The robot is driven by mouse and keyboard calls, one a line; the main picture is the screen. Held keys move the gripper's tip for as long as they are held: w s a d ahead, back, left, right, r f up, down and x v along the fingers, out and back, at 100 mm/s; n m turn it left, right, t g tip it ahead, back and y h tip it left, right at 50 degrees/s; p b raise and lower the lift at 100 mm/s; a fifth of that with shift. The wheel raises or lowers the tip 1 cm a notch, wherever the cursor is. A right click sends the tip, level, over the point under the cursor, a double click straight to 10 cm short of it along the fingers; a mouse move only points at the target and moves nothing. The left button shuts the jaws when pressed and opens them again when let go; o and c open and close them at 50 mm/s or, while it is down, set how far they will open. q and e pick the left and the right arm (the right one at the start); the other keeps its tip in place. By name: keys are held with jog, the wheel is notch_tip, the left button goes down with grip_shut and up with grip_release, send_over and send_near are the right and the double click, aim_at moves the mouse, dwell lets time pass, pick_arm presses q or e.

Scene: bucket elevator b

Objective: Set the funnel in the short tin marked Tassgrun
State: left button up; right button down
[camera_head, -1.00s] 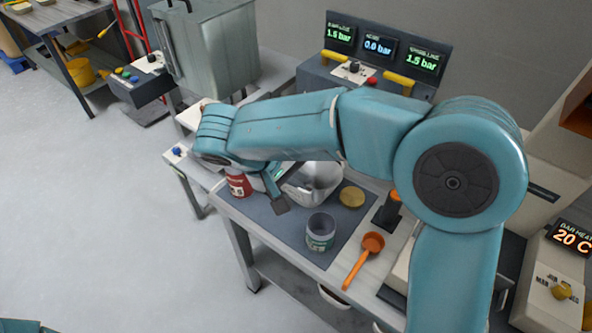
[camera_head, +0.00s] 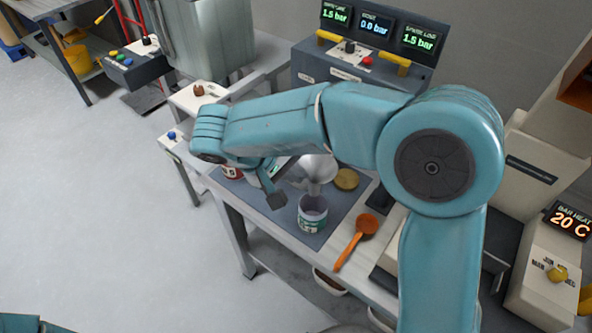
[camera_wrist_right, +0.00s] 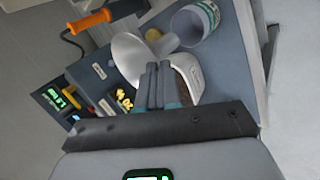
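The grey metal funnel (camera_head: 318,168) is held above the bench mat, its spout pointing down close to the mouth of the short tin. It also shows in the wrist view (camera_wrist_right: 128,58), beside the fingers. My right gripper (camera_head: 280,188) appears shut on the funnel's rim; its fingers (camera_wrist_right: 160,84) are close together, and the grip is partly hidden. The short open tin with a green and white label (camera_head: 312,215) stands upright on the mat; it also shows in the wrist view (camera_wrist_right: 193,22). Its lettering is too small to read. My left gripper is out of view.
A gold lid (camera_head: 346,179) lies right of the funnel. The gauge panel (camera_head: 375,35) stands at the back.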

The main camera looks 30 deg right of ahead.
notch_tip(320, 180, down, 11)
jog(key=b, duration=1)
jog(key=shift+f, duration=0.2)
jog(key=c, duration=1.3)
grip_release()
jog(key=shift+o, duration=0.2)
jog(key=shift+s+r, duration=0.1)
jog(key=shift+r, duration=0.05)
jog(key=shift+r+p, duration=3.1)
jog(key=shift+r, duration=0.85)
jog(key=shift+a, duration=0.15)
